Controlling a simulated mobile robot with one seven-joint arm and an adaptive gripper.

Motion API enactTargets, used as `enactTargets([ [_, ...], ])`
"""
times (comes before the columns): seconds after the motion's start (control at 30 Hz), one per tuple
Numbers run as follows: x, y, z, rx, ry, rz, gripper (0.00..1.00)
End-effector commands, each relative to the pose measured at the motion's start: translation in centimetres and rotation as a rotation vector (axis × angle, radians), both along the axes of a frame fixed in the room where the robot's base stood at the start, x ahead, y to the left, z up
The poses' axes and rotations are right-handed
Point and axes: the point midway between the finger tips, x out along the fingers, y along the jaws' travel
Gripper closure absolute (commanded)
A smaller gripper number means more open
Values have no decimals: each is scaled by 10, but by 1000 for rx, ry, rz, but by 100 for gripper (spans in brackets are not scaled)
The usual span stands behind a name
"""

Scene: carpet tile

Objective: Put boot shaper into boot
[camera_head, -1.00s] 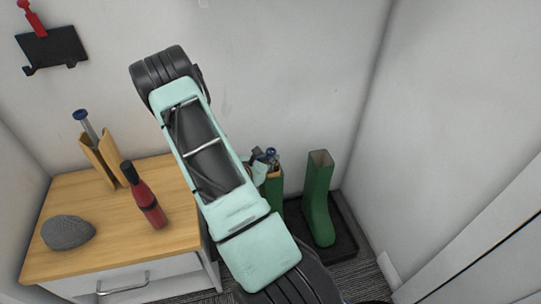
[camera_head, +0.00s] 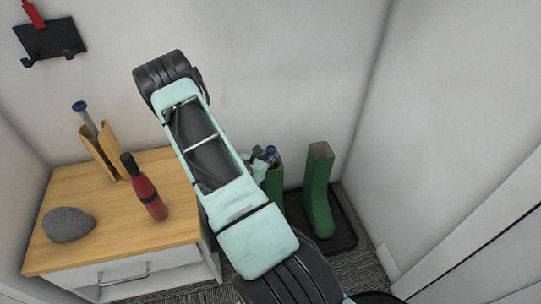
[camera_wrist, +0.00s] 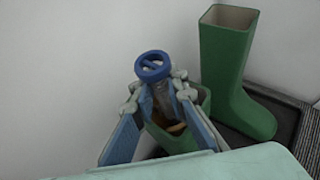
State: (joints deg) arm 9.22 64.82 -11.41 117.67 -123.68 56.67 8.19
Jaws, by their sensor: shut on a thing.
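A boot shaper with a blue round knob (camera_wrist: 152,66) and a metal shaft is held in my gripper (camera_wrist: 160,95). Its knob also shows in the head view (camera_head: 270,152). My gripper is shut on it just below the knob. Its wooden lower part (camera_wrist: 176,128) shows inside the opening of the left green boot (camera_wrist: 174,142); most of it is hidden by the boot and fingers. This boot (camera_head: 273,185) stands upright, partly behind my arm in the head view. A second boot shaper (camera_head: 98,148) stands on the cabinet.
The right green boot (camera_head: 319,195) stands upright and empty-looking on a black tray (camera_head: 344,232), close to the walls. The wooden cabinet (camera_head: 100,225) holds a red bottle-like object (camera_head: 147,190) and a grey stone-like object (camera_head: 68,225). A black rack (camera_head: 50,42) hangs above.

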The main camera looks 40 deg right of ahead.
Motion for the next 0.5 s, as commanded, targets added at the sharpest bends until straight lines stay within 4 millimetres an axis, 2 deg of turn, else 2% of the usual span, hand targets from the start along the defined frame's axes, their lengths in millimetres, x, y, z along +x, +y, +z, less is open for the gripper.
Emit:
enactTargets([
  [0.03,0,-1,1,-2,-1,0,86],
  [0.2,0,-1,1,-2,-1,0,67],
  [0.5,0,1,0,1,0,0,67],
])
